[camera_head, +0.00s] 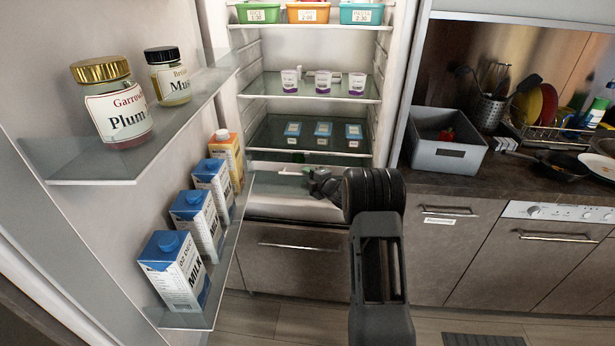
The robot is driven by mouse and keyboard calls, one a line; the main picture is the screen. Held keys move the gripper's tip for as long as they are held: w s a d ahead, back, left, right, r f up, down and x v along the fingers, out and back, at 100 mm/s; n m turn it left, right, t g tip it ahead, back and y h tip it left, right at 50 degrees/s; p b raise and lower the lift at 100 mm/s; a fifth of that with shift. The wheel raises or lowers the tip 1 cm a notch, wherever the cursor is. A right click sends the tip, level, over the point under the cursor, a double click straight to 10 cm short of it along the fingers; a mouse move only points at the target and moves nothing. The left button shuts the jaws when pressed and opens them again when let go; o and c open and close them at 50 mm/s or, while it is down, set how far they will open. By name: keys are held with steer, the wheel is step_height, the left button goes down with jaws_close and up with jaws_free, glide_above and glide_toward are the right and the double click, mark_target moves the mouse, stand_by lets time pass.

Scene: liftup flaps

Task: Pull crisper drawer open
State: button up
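The fridge stands open. The crisper drawer (285,200) is the pale, partly see-through drawer at the bottom of the fridge, under the lowest glass shelf. My gripper (308,178) is at the drawer's upper front edge, near its right half. My arm reaches in from below and hides the drawer's right end. The gripper's fingers are small and dark here, so I cannot tell whether they are open or shut, or whether they touch the drawer.
The fridge door at left carries two jars (113,105) and several cartons (178,272). Shelves above hold small tubs (323,82). A grey bin (445,145) stands on the counter at right. A panel with a bar handle (300,246) is below the fridge compartment.

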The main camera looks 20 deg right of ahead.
steer(key=shift+w+a, duration=0.1)
steer(key=shift+w, duration=0.2)
jaws_close()
stand_by(0.5)
